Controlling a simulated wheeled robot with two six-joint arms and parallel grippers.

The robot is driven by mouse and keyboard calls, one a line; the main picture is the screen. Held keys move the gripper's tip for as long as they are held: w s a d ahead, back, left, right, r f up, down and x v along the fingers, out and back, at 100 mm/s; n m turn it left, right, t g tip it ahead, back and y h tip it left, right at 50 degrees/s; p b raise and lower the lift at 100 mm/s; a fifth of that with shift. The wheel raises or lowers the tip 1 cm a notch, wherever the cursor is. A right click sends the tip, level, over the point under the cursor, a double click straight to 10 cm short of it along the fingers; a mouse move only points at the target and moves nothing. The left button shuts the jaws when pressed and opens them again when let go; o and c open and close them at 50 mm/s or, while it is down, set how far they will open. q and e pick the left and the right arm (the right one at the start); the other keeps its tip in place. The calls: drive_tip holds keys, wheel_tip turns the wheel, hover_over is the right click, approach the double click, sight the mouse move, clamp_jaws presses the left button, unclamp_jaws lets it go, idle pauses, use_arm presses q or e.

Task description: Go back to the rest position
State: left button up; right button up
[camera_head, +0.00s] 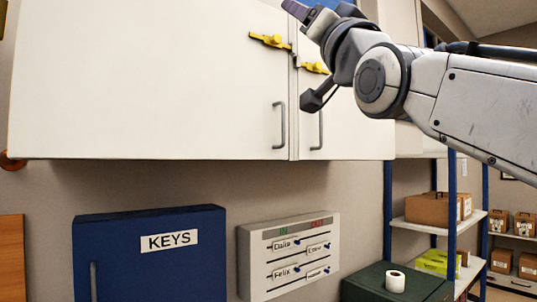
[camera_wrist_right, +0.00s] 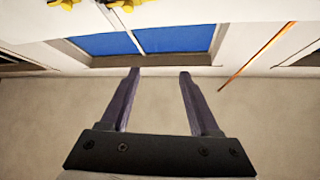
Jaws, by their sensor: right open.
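My right arm comes in from the right in the head view, raised in front of the white wall cabinet (camera_head: 150,80). My right gripper (camera_head: 305,8) is at the top edge of that view, close to the cabinet's yellow latches (camera_head: 270,40). In the right wrist view my right gripper (camera_wrist_right: 158,75) shows two fingers spread apart with nothing between them. My left gripper is in neither view.
A blue box marked KEYS (camera_head: 150,255) and an in/out name board (camera_head: 290,255) are below the cabinet. A dark green box (camera_head: 375,284) carries a white roll (camera_head: 395,281). Shelves (camera_head: 420,225) with cardboard boxes stand at right.

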drive_tip(key=w+a+f+n+g+h+b, duration=0.1)
drive_tip(key=w+a+f+g, duration=0.15)
drive_tip(key=f, duration=0.85)
drive_tip(key=w+a+f+g+b, duration=0.1)
drive_tip(key=w+a+f+g, duration=0.2)
drive_tip(key=f, duration=0.9)
drive_tip(key=w+a+f+n+g+h+b, duration=0.1)
drive_tip(key=w+a+f+g, duration=0.3)
drive_tip(key=f, duration=0.7)
drive_tip(key=s+f+n+g+h+b, duration=0.15)
drive_tip(key=s+f+g, duration=0.3)
drive_tip(key=f, duration=0.85)
drive_tip(key=s+d+f+n+g+h+b, duration=0.1)
drive_tip(key=s+f+g, duration=0.1)
drive_tip(key=s+f, duration=0.45)
drive_tip(key=s+f+n+g+h+b, duration=0.1)
drive_tip(key=s+f+g, duration=0.2)
drive_tip(key=f, duration=0.7)
drive_tip(key=s+d+f+g+h, duration=0.1)
drive_tip(key=s+d+f+g, duration=0.2)
drive_tip(key=s+f, duration=0.4)
drive_tip(key=s+d+f+n+g+h+b, duration=0.1)
drive_tip(key=s+d+f+g+h, duration=0.1)
drive_tip(key=s+d+f, duration=0.2)
drive_tip(key=s+f, duration=0.3)
drive_tip(key=shift+s+d+f+g, duration=0.2)
drive_tip(key=shift+s+f+g, duration=0.05)
drive_tip(key=shift+s+g, duration=0.15)
drive_tip(key=shift+n, duration=0.25)
